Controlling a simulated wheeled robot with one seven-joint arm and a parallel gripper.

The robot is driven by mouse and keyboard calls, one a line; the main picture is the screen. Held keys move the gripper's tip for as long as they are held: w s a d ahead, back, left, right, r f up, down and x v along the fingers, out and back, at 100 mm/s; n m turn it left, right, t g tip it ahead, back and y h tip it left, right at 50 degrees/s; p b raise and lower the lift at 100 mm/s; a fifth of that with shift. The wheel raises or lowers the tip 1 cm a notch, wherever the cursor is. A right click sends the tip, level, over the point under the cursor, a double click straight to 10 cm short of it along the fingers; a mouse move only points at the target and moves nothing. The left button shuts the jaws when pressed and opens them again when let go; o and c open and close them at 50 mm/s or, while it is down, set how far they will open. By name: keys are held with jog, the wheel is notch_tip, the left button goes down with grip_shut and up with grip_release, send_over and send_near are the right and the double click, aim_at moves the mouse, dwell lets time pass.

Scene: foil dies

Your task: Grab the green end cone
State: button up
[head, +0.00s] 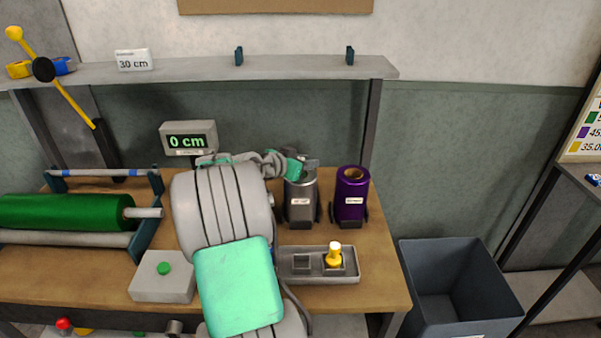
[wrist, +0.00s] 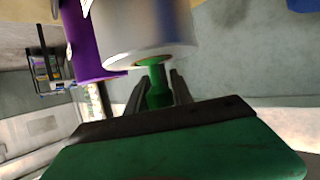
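The green end cone (wrist: 156,84) shows in the wrist view between the two fingers of my gripper (wrist: 158,86). Its narrow end points at the core of the silver roll (wrist: 150,30); I cannot tell how far it sits in the core. The fingers flank the cone closely, but whether they press on it is unclear. In the head view my gripper (head: 308,164) is right above the upright silver roll (head: 300,202), and the cone is not clearly visible there.
A purple roll (head: 351,196) stands close to the right of the silver one. In front, a grey tray (head: 290,279) has an empty left socket and a yellow cone (head: 334,255) in the right. A green film roll (head: 60,211) lies left. A bin (head: 455,290) stands right of the table.

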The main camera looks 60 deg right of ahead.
grip_shut()
jog(key=shift+r, duration=0.1)
